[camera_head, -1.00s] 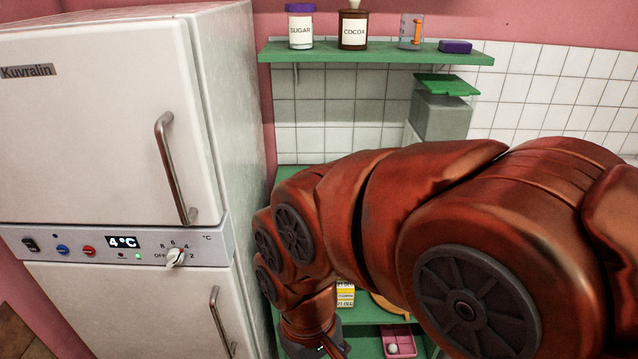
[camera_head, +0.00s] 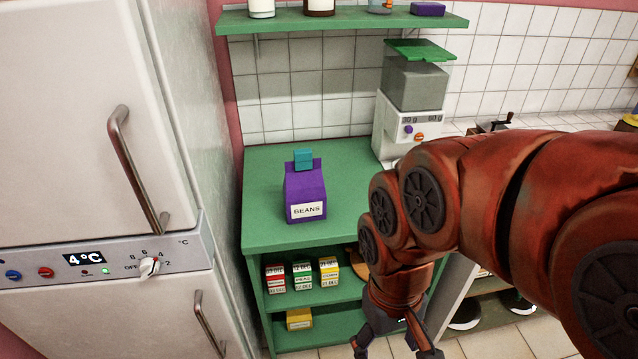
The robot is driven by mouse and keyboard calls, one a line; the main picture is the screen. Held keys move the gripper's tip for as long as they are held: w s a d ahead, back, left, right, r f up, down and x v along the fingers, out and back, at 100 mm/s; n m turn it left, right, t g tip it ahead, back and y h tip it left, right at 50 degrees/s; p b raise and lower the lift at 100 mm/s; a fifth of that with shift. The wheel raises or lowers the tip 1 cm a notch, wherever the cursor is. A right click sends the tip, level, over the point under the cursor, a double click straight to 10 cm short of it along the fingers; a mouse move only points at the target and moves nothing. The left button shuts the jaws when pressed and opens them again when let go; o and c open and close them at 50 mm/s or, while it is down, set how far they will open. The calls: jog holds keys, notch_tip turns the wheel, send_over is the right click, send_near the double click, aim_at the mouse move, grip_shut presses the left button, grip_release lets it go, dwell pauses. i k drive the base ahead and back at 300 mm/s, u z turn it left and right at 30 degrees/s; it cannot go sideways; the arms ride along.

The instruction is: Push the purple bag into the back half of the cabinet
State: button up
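The purple bag (camera_head: 303,187) stands upright on the bare green top of the cabinet (camera_head: 262,222). It has a white BEANS label and a teal clip at its top. Its base is nearer the front edge than the tiled wall, with bare green surface behind it. My gripper (camera_head: 394,350) hangs low at the bottom of the view, in front of the cabinet and right of the bag. Its two fingers are spread, with nothing seen between them. It is apart from the bag.
A grinder (camera_head: 413,100) stands at the back right. A green wall shelf (camera_head: 345,20) with jars hangs above. Small boxes (camera_head: 303,275) sit on the cabinet's lower shelf. The fridge (camera_head: 75,130) bounds the left side. My arm hides the right part of the cabinet.

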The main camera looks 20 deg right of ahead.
aim_at(305, 197)
jog(key=z, duration=1.9)
jog(key=k, duration=1.2)
jog(key=u, duration=2.2)
jog(key=i, duration=0.5)
jog(key=u, duration=0.1)
